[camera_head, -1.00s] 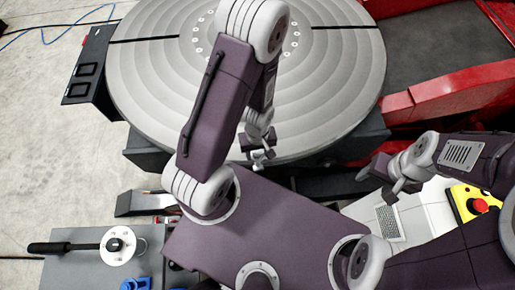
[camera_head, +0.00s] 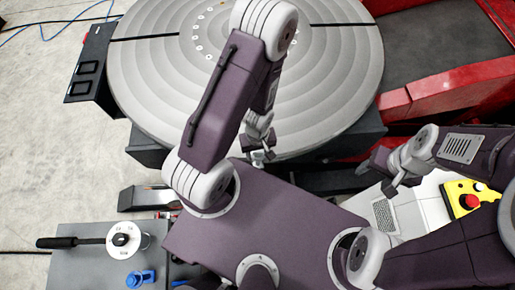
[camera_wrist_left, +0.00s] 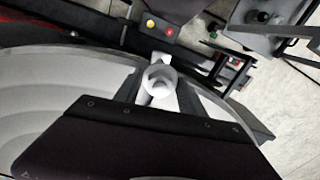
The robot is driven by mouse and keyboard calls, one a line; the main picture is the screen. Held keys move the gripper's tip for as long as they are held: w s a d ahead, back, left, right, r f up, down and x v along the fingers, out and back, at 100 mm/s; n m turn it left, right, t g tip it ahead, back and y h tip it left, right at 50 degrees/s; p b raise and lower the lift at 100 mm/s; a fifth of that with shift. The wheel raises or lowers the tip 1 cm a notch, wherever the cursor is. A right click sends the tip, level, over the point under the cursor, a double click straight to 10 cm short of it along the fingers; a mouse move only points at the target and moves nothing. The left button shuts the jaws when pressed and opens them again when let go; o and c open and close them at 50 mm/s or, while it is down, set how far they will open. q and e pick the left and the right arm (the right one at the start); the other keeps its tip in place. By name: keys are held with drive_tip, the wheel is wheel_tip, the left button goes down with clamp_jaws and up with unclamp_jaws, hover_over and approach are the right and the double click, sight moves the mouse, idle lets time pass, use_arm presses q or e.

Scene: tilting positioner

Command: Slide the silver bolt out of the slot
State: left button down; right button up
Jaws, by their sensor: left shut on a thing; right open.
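My left gripper (camera_head: 259,157) is at the near rim of the round grey turntable (camera_head: 330,112), under my left arm. In the left wrist view, it is shut on a pale cylindrical piece, which looks like the silver bolt (camera_wrist_left: 159,84), between dark fingers. The bolt is too small and covered in the head view to make out. The turntable has dark straight slots (camera_head: 158,38). The slot at the bolt is hidden, and I cannot tell whether the bolt is still inside it. My right gripper (camera_head: 376,172) is open and empty, to the right of the turntable's near rim.
A grey bench (camera_head: 85,268) at lower left holds a black-handled tool with a white disc (camera_head: 122,240) and a blue item (camera_head: 140,278). A yellow box with a red button (camera_head: 472,201) is at right. Red framework (camera_head: 450,92) borders the turntable's right side.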

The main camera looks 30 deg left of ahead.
use_arm(q)
drive_tip(key=shift+s+d+r+p, duration=0.2)
drive_tip(key=shift+s+p, duration=0.25)
drive_tip(key=shift+p, duration=0.55)
drive_tip(key=shift+s+d+p, duration=0.35)
drive_tip(key=shift+s+p, duration=0.15)
drive_tip(key=shift+p, duration=0.05)
drive_tip(key=shift+s+d+f, duration=0.1)
drive_tip(key=shift+s+f, duration=0.05)
